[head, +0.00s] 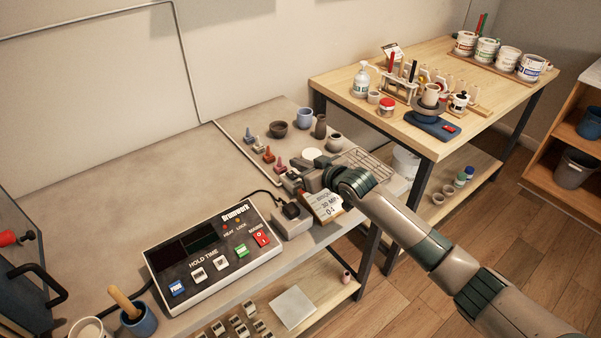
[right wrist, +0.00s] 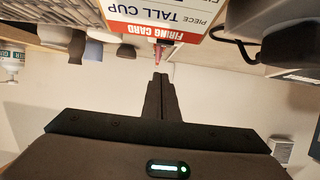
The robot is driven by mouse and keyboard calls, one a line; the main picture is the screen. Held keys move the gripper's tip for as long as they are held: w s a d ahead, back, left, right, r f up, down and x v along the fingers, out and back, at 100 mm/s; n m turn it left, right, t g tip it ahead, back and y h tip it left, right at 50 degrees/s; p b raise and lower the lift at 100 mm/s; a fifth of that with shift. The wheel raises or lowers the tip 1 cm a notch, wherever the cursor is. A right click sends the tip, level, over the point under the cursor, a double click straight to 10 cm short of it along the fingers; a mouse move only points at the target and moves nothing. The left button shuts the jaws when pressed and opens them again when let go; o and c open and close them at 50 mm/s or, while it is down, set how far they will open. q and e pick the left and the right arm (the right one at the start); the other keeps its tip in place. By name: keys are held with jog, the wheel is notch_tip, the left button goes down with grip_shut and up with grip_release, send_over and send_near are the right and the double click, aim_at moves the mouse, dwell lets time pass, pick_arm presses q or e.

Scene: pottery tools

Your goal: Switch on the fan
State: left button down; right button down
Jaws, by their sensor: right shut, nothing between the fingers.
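I cannot make out a fan in either view. A control box (head: 214,256) with dark displays stands on the grey bench, marked HOLD TIME, with blue, white and green buttons and a red switch (head: 261,239) at its right end. My right gripper (head: 289,181) is above the bench's right part, beyond the box, near the small coloured cones. Its fingers (right wrist: 158,80) are shut and empty in the right wrist view. A firing card (right wrist: 175,18) is close to them there; it also shows below the gripper in the head view (head: 324,208). My left gripper is not in view.
A plug and grey socket block (head: 291,222) sit beside the box. Small cones (head: 268,155), pots (head: 305,118) and a wire rack (head: 372,166) stand around the gripper. A wooden table (head: 400,127) with jars is behind. The bench's back left is clear.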

aim_at(292, 175)
jog(key=f, duration=0.2)
jog(key=f+p, duration=0.1)
jog(key=shift+s+d+f, duration=0.2)
jog(key=shift+s+f, duration=0.05)
jog(key=shift+s, duration=0.05)
jog(key=shift+f, duration=0.2)
